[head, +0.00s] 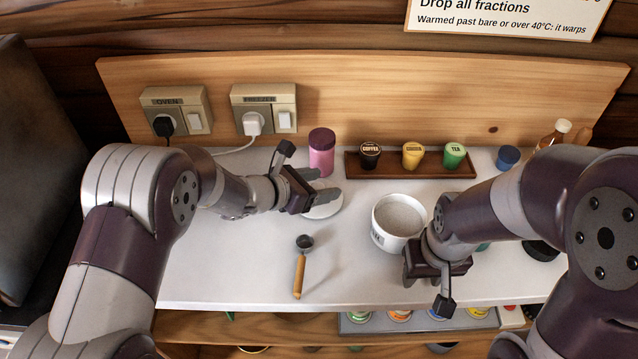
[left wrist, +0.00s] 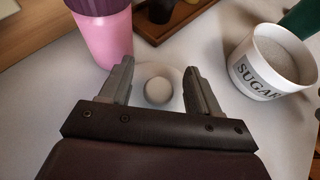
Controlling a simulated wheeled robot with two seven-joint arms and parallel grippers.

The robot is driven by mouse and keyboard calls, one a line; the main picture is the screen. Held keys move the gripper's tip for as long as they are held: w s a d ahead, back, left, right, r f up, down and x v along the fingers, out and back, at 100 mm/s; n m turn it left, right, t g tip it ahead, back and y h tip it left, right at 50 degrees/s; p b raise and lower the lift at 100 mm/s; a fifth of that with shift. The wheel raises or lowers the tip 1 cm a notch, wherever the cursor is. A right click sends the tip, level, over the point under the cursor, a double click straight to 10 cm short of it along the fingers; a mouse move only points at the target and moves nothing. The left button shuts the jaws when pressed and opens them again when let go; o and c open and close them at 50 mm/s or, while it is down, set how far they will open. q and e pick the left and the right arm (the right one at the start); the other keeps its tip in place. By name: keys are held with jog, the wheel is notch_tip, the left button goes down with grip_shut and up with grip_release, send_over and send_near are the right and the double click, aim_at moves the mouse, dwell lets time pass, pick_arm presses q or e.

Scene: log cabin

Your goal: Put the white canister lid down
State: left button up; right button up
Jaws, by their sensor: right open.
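The white canister lid (head: 322,208) lies on the white counter, left of the canister. In the left wrist view its round knob (left wrist: 158,90) stands between my left fingers, with a gap on each side. My left gripper (head: 322,185) is open around the knob, touching neither side of it that I can see. The white canister (head: 386,236), lettered SUGAR in the left wrist view (left wrist: 250,80), stands upright and uncovered with pale sugar inside. My right gripper (head: 437,268) is open at the canister's front right; its fingertips are mostly hidden.
A pink jar (head: 321,155) with a dark lid stands just behind my left gripper. A wooden tray (head: 388,169) holds coffee, yellow and tea pots at the back. A wooden-handled scoop (head: 299,272) lies in front. A blue-lidded jar (head: 508,156) stands at the back right.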

pick_arm(q)
jog(key=shift+r+p, duration=0.3)
jog(key=v, duration=1.1)
jog(key=shift+s+a, duration=0.3)
jog(key=shift+a, duration=0.05)
